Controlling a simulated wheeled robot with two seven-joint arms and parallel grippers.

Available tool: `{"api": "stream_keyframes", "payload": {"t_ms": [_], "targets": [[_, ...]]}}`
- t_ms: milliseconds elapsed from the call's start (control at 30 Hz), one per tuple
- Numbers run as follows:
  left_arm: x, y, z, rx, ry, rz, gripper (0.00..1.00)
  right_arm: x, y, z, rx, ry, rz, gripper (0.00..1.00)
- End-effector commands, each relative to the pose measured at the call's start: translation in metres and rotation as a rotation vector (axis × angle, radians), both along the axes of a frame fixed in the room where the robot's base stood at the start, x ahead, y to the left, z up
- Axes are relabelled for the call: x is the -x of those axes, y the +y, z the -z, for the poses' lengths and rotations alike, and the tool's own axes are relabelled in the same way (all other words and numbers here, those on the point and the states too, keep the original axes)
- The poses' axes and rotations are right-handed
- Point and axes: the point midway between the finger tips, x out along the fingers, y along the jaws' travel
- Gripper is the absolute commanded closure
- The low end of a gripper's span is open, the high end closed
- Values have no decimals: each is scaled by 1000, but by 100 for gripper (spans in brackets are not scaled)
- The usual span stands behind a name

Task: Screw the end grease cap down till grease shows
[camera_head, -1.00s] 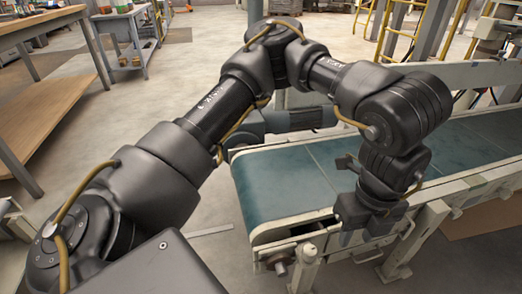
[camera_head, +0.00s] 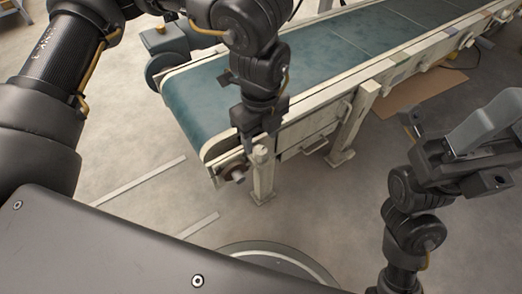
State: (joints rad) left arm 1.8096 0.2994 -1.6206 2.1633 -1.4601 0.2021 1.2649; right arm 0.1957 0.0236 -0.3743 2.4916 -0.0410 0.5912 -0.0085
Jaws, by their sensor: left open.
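The round brownish end cap (camera_head: 235,173) sits on the roller end at the near corner of the conveyor; it is small, and no grease can be made out on it. My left gripper (camera_head: 259,139) hangs over the conveyor's side rail, pointing down, above and slightly right of the cap. Its fingers are apart with nothing visible between them. My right gripper (camera_head: 452,160) is at the right, well away from the cap, beside a grey piece (camera_head: 485,122) that runs out of the picture. Whether its fingers hold that piece is unclear.
The conveyor's teal belt (camera_head: 200,97) runs from the centre to the upper right. A pale leg post (camera_head: 263,177) stands just right of the cap, with another leg (camera_head: 352,125) farther along. Brown cardboard (camera_head: 412,93) lies on the floor behind. The floor left of the conveyor end is mostly clear.

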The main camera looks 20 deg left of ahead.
Motion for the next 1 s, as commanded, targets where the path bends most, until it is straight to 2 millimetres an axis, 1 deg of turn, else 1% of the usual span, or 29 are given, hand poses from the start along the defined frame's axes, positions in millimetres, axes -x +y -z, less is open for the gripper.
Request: {"api": "stream_keyframes", "payload": {"t_ms": [33,100,233,400,667,767,1000], "targets": [[0,0,14,0,1,1,48,3,2,3,1,-18,-8,48],[0,0,25,0,1,1,48,6,5,1,4,-35,-18,48],[0,0,39,1,-1,0,48,10,9,-2,11,-59,-33,48],[0,0,46,1,-1,0,48,12,12,-4,17,-72,-42,48],[0,0,46,1,-1,0,48,13,12,-5,18,-73,-42,48],[0,0,46,1,-1,0,60,13,12,-5,18,-73,-42,48],[0,0,46,1,-1,0,91,12,12,-5,17,-71,-41,48]]}}
